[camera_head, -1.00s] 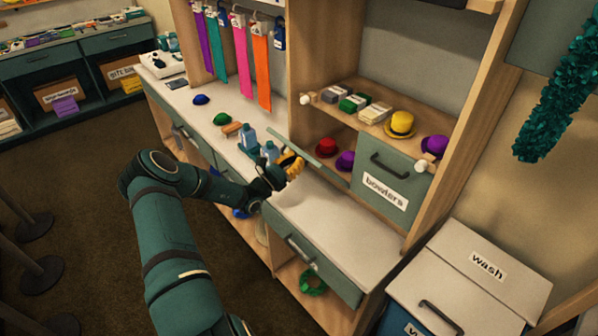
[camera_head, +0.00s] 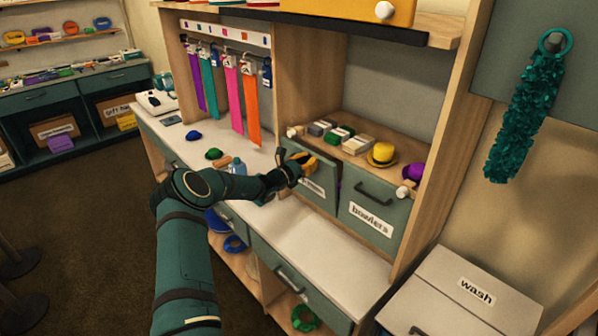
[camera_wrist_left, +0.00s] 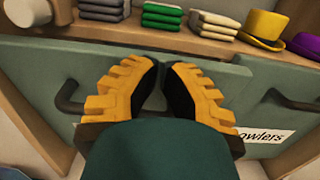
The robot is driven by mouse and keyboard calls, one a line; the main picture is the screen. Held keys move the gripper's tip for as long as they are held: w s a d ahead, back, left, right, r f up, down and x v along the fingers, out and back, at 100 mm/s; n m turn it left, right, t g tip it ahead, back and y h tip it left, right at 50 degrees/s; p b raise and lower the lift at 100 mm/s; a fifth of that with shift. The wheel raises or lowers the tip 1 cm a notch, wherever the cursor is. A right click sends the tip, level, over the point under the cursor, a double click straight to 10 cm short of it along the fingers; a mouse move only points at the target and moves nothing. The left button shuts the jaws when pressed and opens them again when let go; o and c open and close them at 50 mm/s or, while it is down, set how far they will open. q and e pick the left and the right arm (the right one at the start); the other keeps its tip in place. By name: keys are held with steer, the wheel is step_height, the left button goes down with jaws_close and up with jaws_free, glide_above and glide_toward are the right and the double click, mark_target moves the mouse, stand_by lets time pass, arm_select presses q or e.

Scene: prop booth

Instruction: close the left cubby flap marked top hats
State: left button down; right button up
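The left cubby flap (camera_head: 325,190) stands nearly upright beside the bowlers flap (camera_head: 372,203). A narrow dark gap shows along its right edge, and it seems to lean slightly outward. Its label is partly hidden by my left gripper, so I cannot read it. My left gripper (camera_head: 304,165) is at the flap's outer face, with its yellow-padded fingers drawn together and nothing visible between them. In the left wrist view, the fingertips (camera_wrist_left: 162,68) are against or just before the left flap (camera_wrist_left: 48,65), right of its dark handle (camera_wrist_left: 68,98). My right gripper is out of view.
The shelf above the flaps holds folded cloths (camera_head: 340,134), a yellow hat (camera_head: 382,154) and a purple hat (camera_head: 413,172). The counter below the flaps is clear. A wash bin (camera_head: 470,295) stands at right.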

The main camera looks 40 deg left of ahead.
mark_target(316, 155)
arm_select(q)
steer(key=shift+w+d+r+g, duration=0.15)
steer(key=shift+w+g, duration=0.25)
steer(key=shift+w, duration=0.45)
steer(key=shift+w+r+g, duration=0.1)
steer(key=shift+w+g, duration=0.3)
steer(key=shift+w, duration=0.4)
